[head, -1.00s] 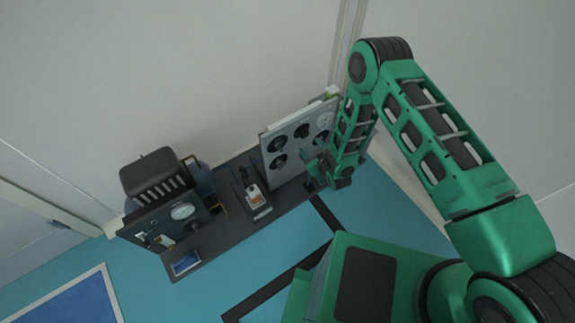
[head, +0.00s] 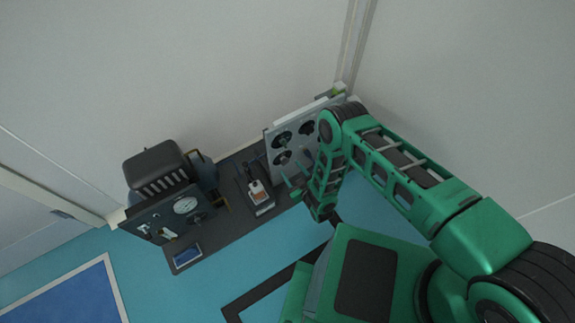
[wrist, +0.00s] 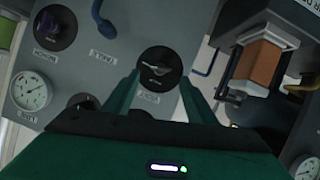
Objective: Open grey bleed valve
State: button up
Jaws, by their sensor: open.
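A grey valve panel (head: 294,148) with several dark round dials or knobs stands at the back of the bench; it fills the upper left of the wrist view (wrist: 122,30). A dark round knob with a greyish handle bar (wrist: 160,68) lies ahead between my fingers, with a small label below it. My gripper (wrist: 160,93) is open and empty, pointing at this knob, apparently without contact. In the head view my gripper (head: 293,180) is in front of the panel's lower left part.
A second dark knob (wrist: 56,27) and a pressure gauge (wrist: 30,90) are on the panel's left. A device with an orange-brown block (wrist: 262,62) stands to the right. On the dark bench (head: 222,232) are a dark gauge unit (head: 160,212) and a white-and-orange device (head: 259,195).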

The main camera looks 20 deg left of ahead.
aim_at(285, 162)
jog(key=shift+x, duration=2.35)
